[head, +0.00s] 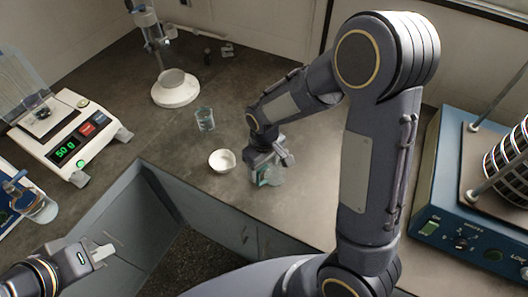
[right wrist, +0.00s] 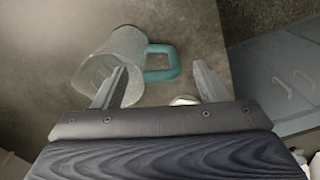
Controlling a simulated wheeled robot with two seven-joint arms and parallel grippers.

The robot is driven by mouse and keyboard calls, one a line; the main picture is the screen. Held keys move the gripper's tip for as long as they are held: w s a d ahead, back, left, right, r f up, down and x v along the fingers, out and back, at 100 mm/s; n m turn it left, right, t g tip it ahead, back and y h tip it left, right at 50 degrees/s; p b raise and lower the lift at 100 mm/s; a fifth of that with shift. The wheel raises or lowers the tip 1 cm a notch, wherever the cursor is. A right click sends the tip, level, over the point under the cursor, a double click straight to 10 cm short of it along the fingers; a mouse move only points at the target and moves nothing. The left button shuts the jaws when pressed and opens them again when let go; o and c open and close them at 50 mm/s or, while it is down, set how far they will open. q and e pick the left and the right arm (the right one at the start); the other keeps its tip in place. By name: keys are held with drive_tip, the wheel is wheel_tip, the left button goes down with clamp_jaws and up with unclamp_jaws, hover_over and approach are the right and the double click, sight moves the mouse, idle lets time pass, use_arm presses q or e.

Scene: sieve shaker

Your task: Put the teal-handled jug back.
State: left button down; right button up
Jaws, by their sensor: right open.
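The teal-handled jug (head: 273,176) is a clear vessel standing on the grey bench near its front edge. In the head view my right gripper (head: 276,158) is just above it and partly hides it. In the right wrist view the jug (right wrist: 112,56) is at upper left, with its teal handle (right wrist: 176,64) pointing right. The right gripper's fingers (right wrist: 162,85) are spread apart, with the handle showing between them; I cannot tell whether they touch it. My left gripper (head: 103,252) is at lower left, away from the jug; its jaw opening is unclear.
A white bowl (head: 222,160) and a small glass beaker (head: 205,119) stand left of the jug. A scale (head: 78,137) reading 50 and a white-based stand (head: 176,92) are further left. A blue shaker machine (head: 455,190) is at right. The bench front edge is close.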

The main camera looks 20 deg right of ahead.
wheel_tip(320, 180, up, 8)
drive_tip(key=s+d+r+m+t+y, duration=0.1)
drive_tip(key=s+d+r+m+t, duration=0.1)
drive_tip(key=s, duration=0.7)
drive_tip(key=s+d+r+m+t+y, duration=0.2)
drive_tip(key=s+r+m+t, duration=0.1)
drive_tip(key=s+r, duration=0.3)
drive_tip(key=s+m, duration=0.1)
drive_tip(key=s, duration=0.1)
drive_tip(key=shift+s+d+r+y, duration=0.15)
drive_tip(key=shift+s+d+y, duration=0.05)
drive_tip(key=shift+s+y, duration=0.15)
idle(0.6)
